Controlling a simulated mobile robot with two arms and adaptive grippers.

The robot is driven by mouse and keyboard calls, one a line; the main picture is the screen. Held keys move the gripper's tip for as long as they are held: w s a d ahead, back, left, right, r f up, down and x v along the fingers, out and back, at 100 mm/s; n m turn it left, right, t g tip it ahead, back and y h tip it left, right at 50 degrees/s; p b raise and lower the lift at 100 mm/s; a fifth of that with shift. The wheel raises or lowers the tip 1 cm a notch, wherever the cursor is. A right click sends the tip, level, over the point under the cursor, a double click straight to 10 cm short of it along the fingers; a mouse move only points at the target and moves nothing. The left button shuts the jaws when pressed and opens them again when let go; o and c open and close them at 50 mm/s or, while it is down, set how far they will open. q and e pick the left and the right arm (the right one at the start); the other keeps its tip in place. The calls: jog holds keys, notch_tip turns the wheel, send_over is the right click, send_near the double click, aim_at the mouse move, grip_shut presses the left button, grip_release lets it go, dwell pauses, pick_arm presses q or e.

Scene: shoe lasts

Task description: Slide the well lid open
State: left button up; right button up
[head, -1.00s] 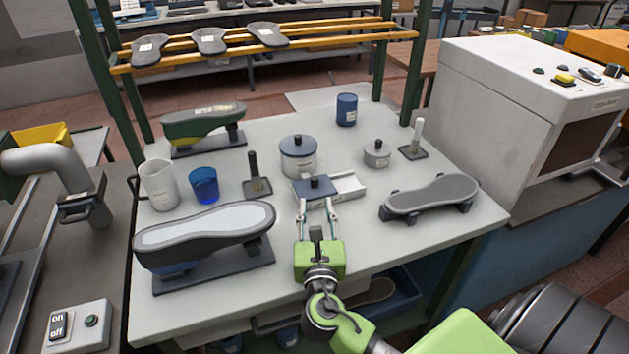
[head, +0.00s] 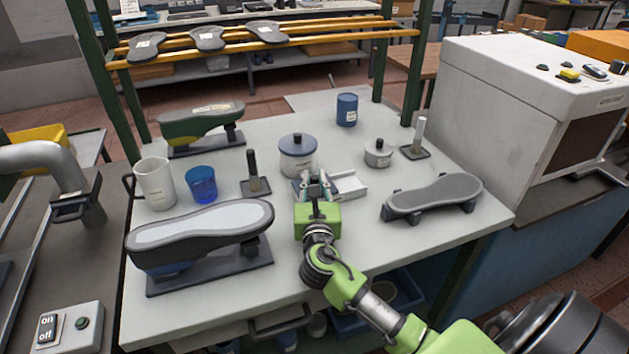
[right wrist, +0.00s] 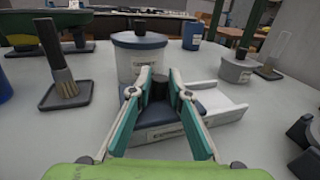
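The well (head: 350,187) is a low pale box near the table's middle. It shows in the right wrist view too (right wrist: 224,106), with its right part uncovered. The blue well lid (right wrist: 170,130) lies over its left part, with an upright black knob (right wrist: 160,90). My right gripper (head: 318,178) is at the lid. In the right wrist view its fingers (right wrist: 160,74) have closed in on the knob from both sides and appear to grip it. The fingers hide most of the lid in the head view. My left gripper is not in view.
A lidded blue-and-white pot (head: 298,155) stands just behind the well. A brush on a dark stand (head: 255,180) is to the left, a small grey pot (head: 378,154) to the right. Shoe lasts (head: 200,235) (head: 432,195) flank the front. Clear tabletop lies right of the well.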

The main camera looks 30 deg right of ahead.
grip_shut()
jog(key=d+p, duration=0.1)
jog(key=d, duration=0.2)
jog(key=s+d, duration=0.1)
jog(key=d, duration=0.1)
jog(key=s+d+p, duration=0.1)
jog(key=d, duration=0.2)
jog(key=shift+d+p, duration=0.3)
jog(key=shift+d, duration=0.05)
jog(key=shift+o, duration=2.1)
grip_release()
jog(key=shift+o, duration=1.2)
jog(key=shift+s+d, duration=0.1)
